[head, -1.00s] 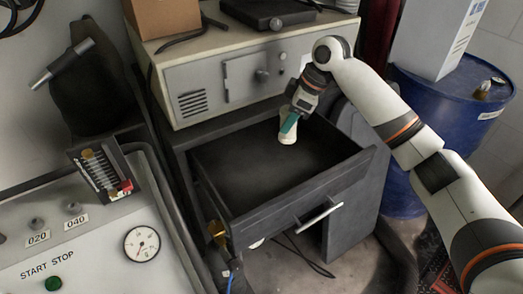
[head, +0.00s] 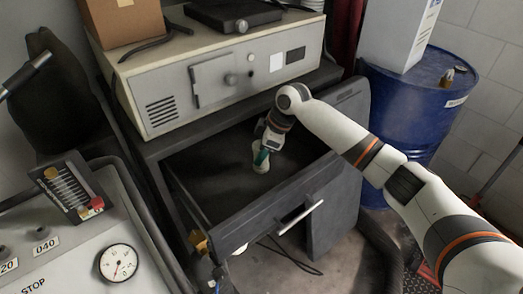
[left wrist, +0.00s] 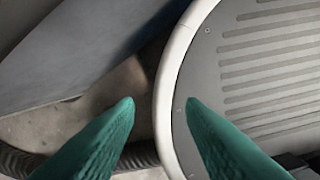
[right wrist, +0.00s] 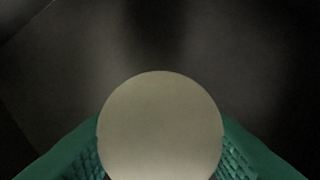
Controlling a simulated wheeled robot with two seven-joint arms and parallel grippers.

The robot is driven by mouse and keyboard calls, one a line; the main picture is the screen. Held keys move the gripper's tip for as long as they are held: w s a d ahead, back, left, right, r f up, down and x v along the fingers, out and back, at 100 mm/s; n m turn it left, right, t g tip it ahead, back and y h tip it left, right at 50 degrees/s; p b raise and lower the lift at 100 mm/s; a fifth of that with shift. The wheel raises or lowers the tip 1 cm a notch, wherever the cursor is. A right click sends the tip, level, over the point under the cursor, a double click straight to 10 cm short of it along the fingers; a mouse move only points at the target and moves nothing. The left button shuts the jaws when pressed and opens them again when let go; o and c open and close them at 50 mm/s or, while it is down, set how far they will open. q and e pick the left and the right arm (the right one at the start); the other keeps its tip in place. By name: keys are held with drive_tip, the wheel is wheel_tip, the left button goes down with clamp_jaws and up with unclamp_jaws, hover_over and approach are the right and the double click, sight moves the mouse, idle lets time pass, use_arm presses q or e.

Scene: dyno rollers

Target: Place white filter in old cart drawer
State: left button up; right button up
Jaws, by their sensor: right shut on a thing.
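The white filter (head: 260,160) is a small pale cylinder, held upright inside the open dark drawer (head: 245,222) of the old cart. My right gripper (head: 263,157) is shut on it, reaching in from the right. In the right wrist view the filter's round pale end (right wrist: 160,125) sits between the green fingers, with the dark drawer interior beyond. I cannot tell whether the filter touches the drawer floor. My left gripper (left wrist: 155,105) shows only in the left wrist view, its green fingers apart with nothing between them.
A beige instrument box (head: 215,75) stands on the cart behind the drawer. A blue barrel (head: 415,105) carrying a white box (head: 400,35) stands to the right. A control panel with a gauge (head: 118,262) is at the lower left. The drawer floor around the filter looks clear.

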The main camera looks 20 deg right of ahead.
drive_tip(key=o, duration=1)
drive_tip(key=shift+f, duration=0.1)
drive_tip(key=v, duration=1.2)
drive_tip(key=shift+r, duration=0.2)
